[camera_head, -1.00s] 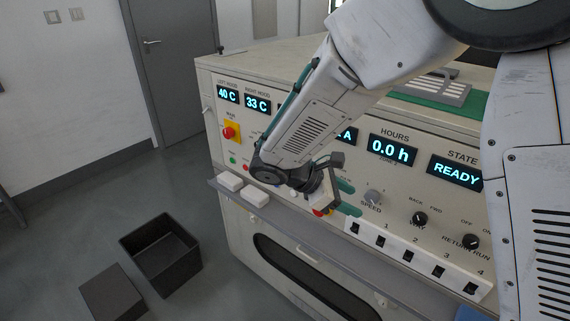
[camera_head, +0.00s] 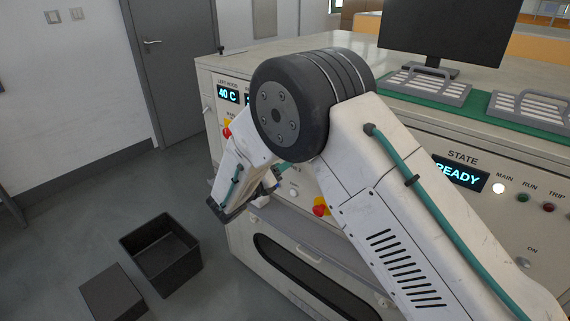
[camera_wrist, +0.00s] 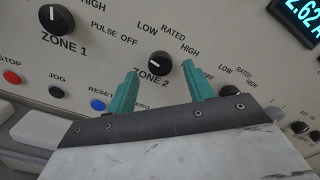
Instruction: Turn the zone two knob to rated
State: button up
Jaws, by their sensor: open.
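The zone two knob (camera_wrist: 160,64) is round and black with a white mark that points to the left in the wrist view. Its label ZONE 2 is below it, and OFF, LOW, RATED and HIGH are printed around its upper side. The mark is not at RATED. My gripper (camera_wrist: 160,70) is open, with one teal finger on each side of the knob in the picture and nothing held. I cannot tell whether the fingertips reach the knob's depth. In the head view my arm hides this knob.
The zone one knob (camera_wrist: 54,18) is to the left, and another black knob (camera_wrist: 230,94) is to the right. A blue button (camera_wrist: 97,105) and a red button (camera_wrist: 12,77) are lower left. In the head view a black bin (camera_head: 162,254) stands on the floor.

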jog(key=x, duration=0.2)
jog(key=shift+w+d, duration=0.2)
jog(key=c, duration=1)
